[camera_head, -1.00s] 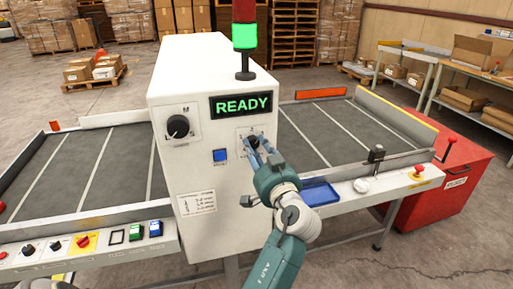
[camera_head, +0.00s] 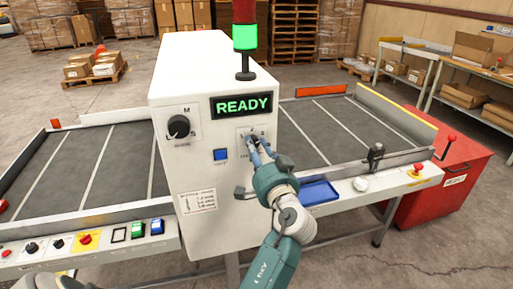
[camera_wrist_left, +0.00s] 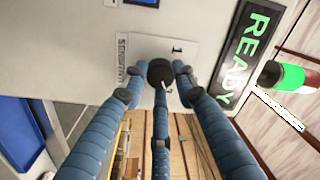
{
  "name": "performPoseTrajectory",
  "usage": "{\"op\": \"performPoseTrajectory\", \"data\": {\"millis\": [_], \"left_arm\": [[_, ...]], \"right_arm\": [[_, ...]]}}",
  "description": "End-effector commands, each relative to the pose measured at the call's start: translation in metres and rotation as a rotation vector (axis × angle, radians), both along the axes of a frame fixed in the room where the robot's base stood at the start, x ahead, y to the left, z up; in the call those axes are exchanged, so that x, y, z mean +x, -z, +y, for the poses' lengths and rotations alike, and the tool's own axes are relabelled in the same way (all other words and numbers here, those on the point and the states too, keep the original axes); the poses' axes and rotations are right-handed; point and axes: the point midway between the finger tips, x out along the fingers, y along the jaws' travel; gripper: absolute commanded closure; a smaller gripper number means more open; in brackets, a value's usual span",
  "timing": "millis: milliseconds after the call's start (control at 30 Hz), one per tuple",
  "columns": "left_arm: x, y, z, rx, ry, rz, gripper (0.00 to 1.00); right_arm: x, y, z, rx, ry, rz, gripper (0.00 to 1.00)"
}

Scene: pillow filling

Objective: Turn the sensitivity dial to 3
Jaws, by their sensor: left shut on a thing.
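The sensitivity dial (camera_head: 254,139) is a small black knob on a pale plate, on the white cabinet (camera_head: 210,90) below the green READY display (camera_head: 241,106). My left gripper (camera_head: 257,146) is at the dial, with blue fingers shut on it. The left wrist view shows the black knob (camera_wrist_left: 160,73) between the three fingertips (camera_wrist_left: 158,88). A "1" and part of the word SENSITIVITY can be read on the plate there. The fingers cover other markings, and I cannot tell which number the dial points to.
A larger black dial (camera_head: 179,126) and a blue button (camera_head: 220,155) sit left of the sensitivity dial. A blue tray (camera_head: 320,192) lies below right. Conveyors (camera_head: 90,165) run on both sides. A red cabinet (camera_head: 447,180) stands at the right.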

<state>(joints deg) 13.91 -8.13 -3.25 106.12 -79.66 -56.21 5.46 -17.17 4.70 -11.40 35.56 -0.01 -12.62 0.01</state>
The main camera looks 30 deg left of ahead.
Motion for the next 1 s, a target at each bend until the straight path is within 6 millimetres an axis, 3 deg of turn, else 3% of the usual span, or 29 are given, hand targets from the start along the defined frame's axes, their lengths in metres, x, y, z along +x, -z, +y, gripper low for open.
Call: {"op": "performPoseTrajectory", "data": {"millis": [200,233,300,700,1000], "left_arm": [[-0.001,0.005,0.002,-0.004,-0.007,0.010,0.98],[-0.001,0.005,0.002,-0.004,-0.007,0.010,0.66],[-0.001,0.005,0.002,-0.003,-0.005,0.009,0.53],[0.000,0.002,0.000,-0.030,-0.002,-0.032,0.53],[0.001,0.002,0.000,-0.279,-0.001,-0.327,0.53]], "right_arm": [[0.000,0.000,0.000,0.000,0.000,0.000,0.60],[0.000,0.000,0.000,0.000,0.000,0.000,0.60],[0.000,0.000,0.000,0.000,0.000,0.000,0.60],[-0.001,0.004,0.003,0.004,-0.001,0.001,0.60],[-0.001,0.018,0.002,0.003,0.000,0.001,0.60]]}}
